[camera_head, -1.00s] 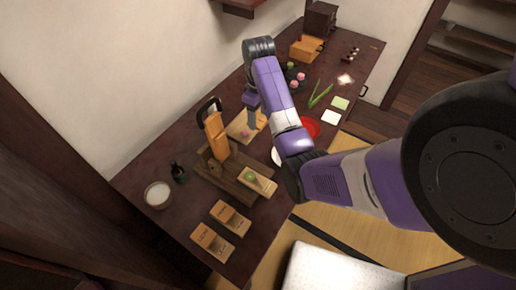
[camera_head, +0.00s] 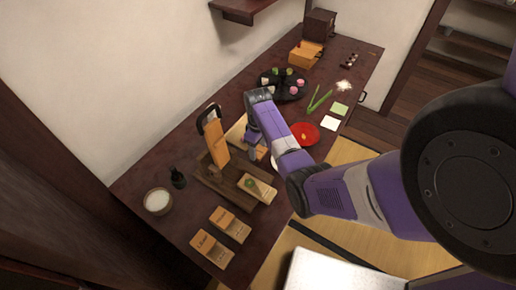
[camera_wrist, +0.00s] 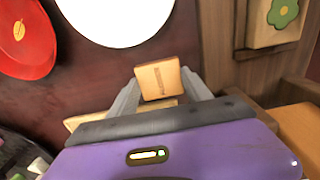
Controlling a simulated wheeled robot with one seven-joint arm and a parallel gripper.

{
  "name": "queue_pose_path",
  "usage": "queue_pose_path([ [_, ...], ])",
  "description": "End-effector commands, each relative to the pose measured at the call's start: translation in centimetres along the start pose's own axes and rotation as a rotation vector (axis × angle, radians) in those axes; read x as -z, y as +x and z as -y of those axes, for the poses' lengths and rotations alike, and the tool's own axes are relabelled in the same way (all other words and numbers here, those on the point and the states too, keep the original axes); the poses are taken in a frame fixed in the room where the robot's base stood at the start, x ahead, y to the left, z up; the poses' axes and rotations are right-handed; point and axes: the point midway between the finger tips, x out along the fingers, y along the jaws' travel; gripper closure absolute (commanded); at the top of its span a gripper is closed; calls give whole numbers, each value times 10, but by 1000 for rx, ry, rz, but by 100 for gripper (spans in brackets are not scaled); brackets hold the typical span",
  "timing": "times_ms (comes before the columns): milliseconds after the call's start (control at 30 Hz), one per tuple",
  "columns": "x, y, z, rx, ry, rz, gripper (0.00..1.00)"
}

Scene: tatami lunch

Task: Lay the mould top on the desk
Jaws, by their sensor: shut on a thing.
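My gripper (camera_wrist: 160,88) is shut on a small light-wood block with faint engraved marks, which looks like the mould top (camera_wrist: 159,77). The block sits between the two grey fingertips in the wrist view. In the head view my gripper (camera_head: 257,150) hangs low over the desk (camera_head: 185,215), between a pale wooden board (camera_head: 236,131) and a white plate mostly hidden by my arm. I cannot tell whether the block touches anything below. A wooden mould piece with a green flower shape (camera_head: 258,188) rests on the dark wooden stand (camera_head: 222,185); it also shows in the wrist view (camera_wrist: 283,14).
The white plate (camera_wrist: 115,18) and a red plate (camera_wrist: 22,40) lie close by. A black tray (camera_head: 290,90) holds sweets behind.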

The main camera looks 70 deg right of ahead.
Motion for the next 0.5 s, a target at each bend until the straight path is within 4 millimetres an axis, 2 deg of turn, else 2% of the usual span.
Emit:
queue_pose_path([
  [300,0,3,0,0,0,0,88],
  [333,0,3,0,-1,0,0,41],
  [433,0,2,0,-1,0,0,21],
  [500,0,2,0,0,0,0,21],
])
